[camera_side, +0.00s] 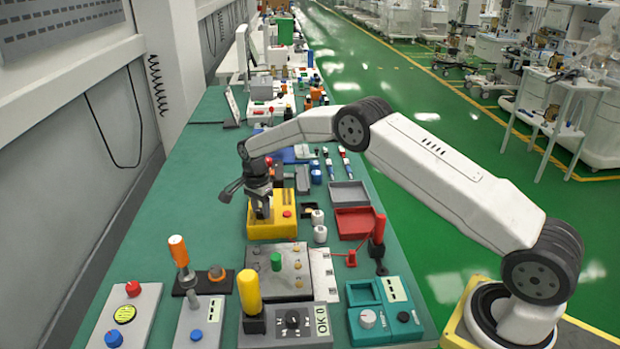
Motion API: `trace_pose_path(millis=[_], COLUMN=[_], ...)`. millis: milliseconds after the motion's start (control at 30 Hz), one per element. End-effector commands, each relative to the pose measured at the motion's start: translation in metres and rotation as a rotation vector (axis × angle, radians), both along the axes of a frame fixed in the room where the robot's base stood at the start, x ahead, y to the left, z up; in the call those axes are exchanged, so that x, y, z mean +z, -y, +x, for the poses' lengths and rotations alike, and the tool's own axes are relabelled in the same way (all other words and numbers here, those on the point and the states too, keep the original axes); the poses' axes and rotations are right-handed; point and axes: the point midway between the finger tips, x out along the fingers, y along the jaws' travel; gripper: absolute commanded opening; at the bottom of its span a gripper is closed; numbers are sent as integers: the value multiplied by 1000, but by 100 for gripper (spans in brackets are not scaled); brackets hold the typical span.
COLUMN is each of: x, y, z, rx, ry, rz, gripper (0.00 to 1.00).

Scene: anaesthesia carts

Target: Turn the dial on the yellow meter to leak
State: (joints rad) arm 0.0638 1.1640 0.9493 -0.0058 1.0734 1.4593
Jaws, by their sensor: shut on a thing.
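The yellow meter (274,232) sits on the green bench top, left of the picture's middle. My gripper (262,213) points down onto the meter's top and is shut on its dial. The dial is hidden by the fingers, so its setting and any leak mark cannot be read. A small red spot (286,213) shows on the meter's top, right of the fingers.
A grey panel with a green knob (276,261) stands in front of the meter. A red tray (354,222) and small white pieces (319,233) lie to its right. Bare bench (205,195) lies left.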

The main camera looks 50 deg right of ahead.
Motion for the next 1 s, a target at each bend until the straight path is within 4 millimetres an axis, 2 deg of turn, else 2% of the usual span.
trace_pose_path(millis=[100,133,200,233,667,867,1000], x=[0,0,0,0,4,21,40], y=[0,0,0,0,0,0,0], z=[0,0,0,0,0,1,2], rx=[-2,-2,-1,-1,1,0,0], ry=[-1,-1,0,0,1,2,3], rz=[0,0,0,0,0,0,0], gripper=[0,55,77,81,81,81,81])
